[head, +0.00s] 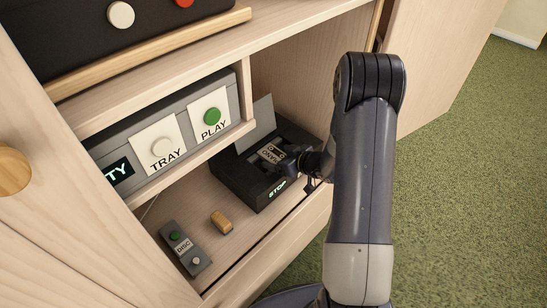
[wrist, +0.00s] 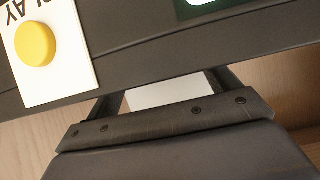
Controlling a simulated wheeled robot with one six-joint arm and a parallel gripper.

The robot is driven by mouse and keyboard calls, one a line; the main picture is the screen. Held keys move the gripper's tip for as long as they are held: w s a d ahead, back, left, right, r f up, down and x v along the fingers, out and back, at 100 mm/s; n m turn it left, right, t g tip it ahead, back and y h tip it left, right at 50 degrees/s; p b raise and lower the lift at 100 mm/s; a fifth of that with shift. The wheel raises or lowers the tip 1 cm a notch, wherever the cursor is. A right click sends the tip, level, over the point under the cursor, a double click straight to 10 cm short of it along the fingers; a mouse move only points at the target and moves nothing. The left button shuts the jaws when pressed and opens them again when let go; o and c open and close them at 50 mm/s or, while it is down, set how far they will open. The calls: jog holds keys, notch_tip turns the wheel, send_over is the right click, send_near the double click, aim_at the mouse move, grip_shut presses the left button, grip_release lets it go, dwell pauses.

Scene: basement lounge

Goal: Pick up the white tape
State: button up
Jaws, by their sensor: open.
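The white tape appears to be a small pale labelled piece (head: 269,154) on top of the black player (head: 245,180) in the head view; its lettering is hard to read. A plain white surface (wrist: 170,92), probably this tape, shows between my fingers in the wrist view. My gripper (head: 285,166) is over the player, right beside the pale piece and partly covering it. In the wrist view my gripper (wrist: 172,98) is open, with its fingers on either side of the white surface. I cannot tell whether they touch it.
The player's grey lid (head: 257,121) stands raised behind. Above left is a shelf with a grey unit (head: 185,125) bearing TRAY and PLAY buttons. A wooden block (head: 221,222) and a grey DISC remote (head: 184,247) lie left of the player. A cabinet door (head: 440,60) stands open at right.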

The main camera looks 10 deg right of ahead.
jog(key=shift+w+a+f, duration=0.2)
jog(key=shift+w, duration=0.1)
jog(key=shift+c, duration=0.2)
jog(key=c, duration=1)
